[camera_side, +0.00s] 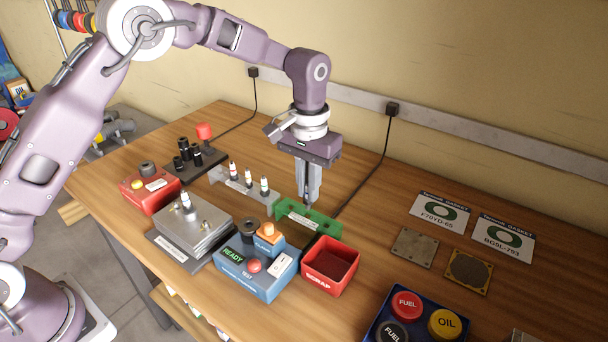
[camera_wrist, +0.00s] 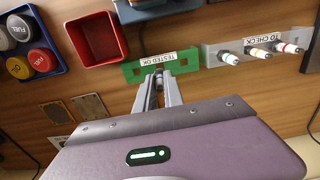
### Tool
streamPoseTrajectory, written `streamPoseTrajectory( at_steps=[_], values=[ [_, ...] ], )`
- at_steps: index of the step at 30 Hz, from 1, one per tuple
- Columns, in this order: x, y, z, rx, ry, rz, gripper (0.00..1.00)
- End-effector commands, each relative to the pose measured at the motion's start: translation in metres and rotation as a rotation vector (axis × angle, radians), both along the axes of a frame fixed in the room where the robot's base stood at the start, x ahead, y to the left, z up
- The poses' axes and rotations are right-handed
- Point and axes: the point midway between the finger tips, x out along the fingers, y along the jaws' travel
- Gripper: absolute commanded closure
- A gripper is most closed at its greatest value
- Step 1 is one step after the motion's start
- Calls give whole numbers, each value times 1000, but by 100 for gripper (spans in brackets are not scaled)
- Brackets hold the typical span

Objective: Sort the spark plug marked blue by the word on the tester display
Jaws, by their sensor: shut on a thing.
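My gripper (camera_side: 307,203) points down at the green rack (camera_side: 327,227). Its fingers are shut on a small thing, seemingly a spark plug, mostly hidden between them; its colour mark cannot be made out. In the wrist view the fingertips (camera_wrist: 159,72) reach the green rack (camera_wrist: 188,61), labelled TESTED OK. The blue tester (camera_side: 262,287) has a display (camera_side: 233,254) reading READY. The red SCRAP bin (camera_side: 330,286) stands beside it and looks empty. Several plugs stand in the grey TO CHECK rack (camera_wrist: 213,57). Another plug (camera_side: 185,201) stands on a metal block.
A red box with a yellow button (camera_side: 150,192) and a dark socket stand (camera_side: 196,164) are at the left. A blue tray (camera_side: 372,316) with round caps is at the front right. Gasket cards (camera_side: 443,212) and plates (camera_side: 414,247) lie on the right.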

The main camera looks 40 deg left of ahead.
Motion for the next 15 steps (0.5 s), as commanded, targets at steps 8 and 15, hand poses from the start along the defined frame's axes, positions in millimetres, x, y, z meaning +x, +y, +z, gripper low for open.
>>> streamPoseTrajectory(
  at_steps=[8,15],
  values=[
    [0,0,-11,-1,-1,0,100],
    [0,0,-10,0,-1,1,100]
  ],
)
